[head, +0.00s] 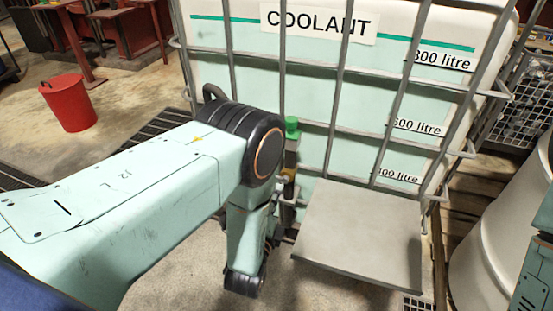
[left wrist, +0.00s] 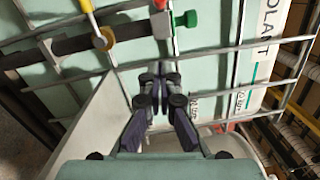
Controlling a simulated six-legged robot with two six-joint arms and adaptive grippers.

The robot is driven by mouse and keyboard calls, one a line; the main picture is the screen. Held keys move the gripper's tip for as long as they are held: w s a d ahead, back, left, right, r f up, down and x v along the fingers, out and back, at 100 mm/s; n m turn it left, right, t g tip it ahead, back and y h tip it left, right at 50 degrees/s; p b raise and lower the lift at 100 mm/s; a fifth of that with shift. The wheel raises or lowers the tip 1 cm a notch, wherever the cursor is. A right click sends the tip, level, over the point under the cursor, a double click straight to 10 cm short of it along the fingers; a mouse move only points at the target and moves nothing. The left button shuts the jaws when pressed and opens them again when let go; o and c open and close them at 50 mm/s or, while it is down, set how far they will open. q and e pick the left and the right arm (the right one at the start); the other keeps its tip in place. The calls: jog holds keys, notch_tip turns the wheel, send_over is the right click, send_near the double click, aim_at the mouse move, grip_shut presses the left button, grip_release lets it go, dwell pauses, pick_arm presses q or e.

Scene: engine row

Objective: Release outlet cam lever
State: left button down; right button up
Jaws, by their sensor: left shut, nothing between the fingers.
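My left gripper (left wrist: 158,76) is shut and empty, its dark fingertips together in front of the tank cage. In the head view my own arm hides most of it. Up and left of the fingertips, the left wrist view shows a dark horizontal pipe with a yellow ring-like part (left wrist: 103,38) on it. A green knob (left wrist: 190,18) and a red part (left wrist: 160,4) are at the top edge. The fingers appear apart from all of these. I cannot tell which part is the outlet cam lever. The green cap (head: 291,123) shows in the head view beside my elbow.
The coolant tank (head: 250,62) stands inside a grey bar cage (head: 338,95). A flat grey plate (head: 360,232) juts out in front of it at lower right. A white drum (head: 495,250) is at right. A red bucket (head: 68,103) stands on the open floor at left.

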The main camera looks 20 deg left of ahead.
pick_arm(q)
jog(key=shift+s+a, duration=0.15)
jog(key=w+a+r+b, duration=0.1)
jog(key=w+a+b, duration=0.2)
jog(key=w, duration=0.8)
jog(key=shift+a+r, duration=0.15)
jog(key=shift+a, duration=0.35)
jog(key=shift+a+m, duration=0.2)
jog(key=shift+m, duration=0.1)
